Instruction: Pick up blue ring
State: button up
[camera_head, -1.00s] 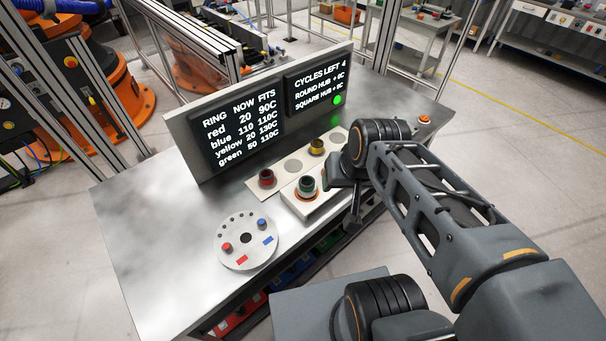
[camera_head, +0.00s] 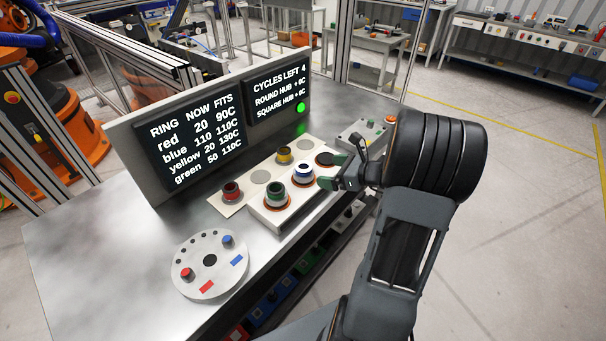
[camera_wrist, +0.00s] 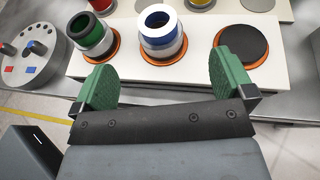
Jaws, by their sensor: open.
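The blue ring (camera_head: 303,173) is a white and blue ring on the middle round pad of the white heater block; it also shows in the wrist view (camera_wrist: 160,33). Its open top faces up. My gripper (camera_head: 332,172) is open and empty, low at the ring's right side in the head view. In the wrist view, the green fingers of my gripper (camera_wrist: 164,82) are spread wide, with the blue ring ahead between their lines, apart from both. The display (camera_head: 195,142) reads blue 110 now, fits 110C.
The green ring (camera_wrist: 93,38) sits on the left pad, near my left finger in view. The right pad (camera_wrist: 241,44) is empty. Red (camera_head: 231,192) and yellow (camera_head: 284,154) rings stand on the plate behind. A round disc (camera_head: 210,285) with knobs lies at left. A control box (camera_head: 370,138) stands beyond my gripper.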

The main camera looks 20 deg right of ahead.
aim_at(311, 168)
jog(key=p+x, duration=0.1)
jog(key=x, duration=0.9)
jog(key=shift+a+r, duration=0.1)
jog(key=shift+r, duration=0.05)
jog(key=c, duration=1.3)
jog(key=shift+o, duration=0.2)
jog(key=shift+r, duration=0.1)
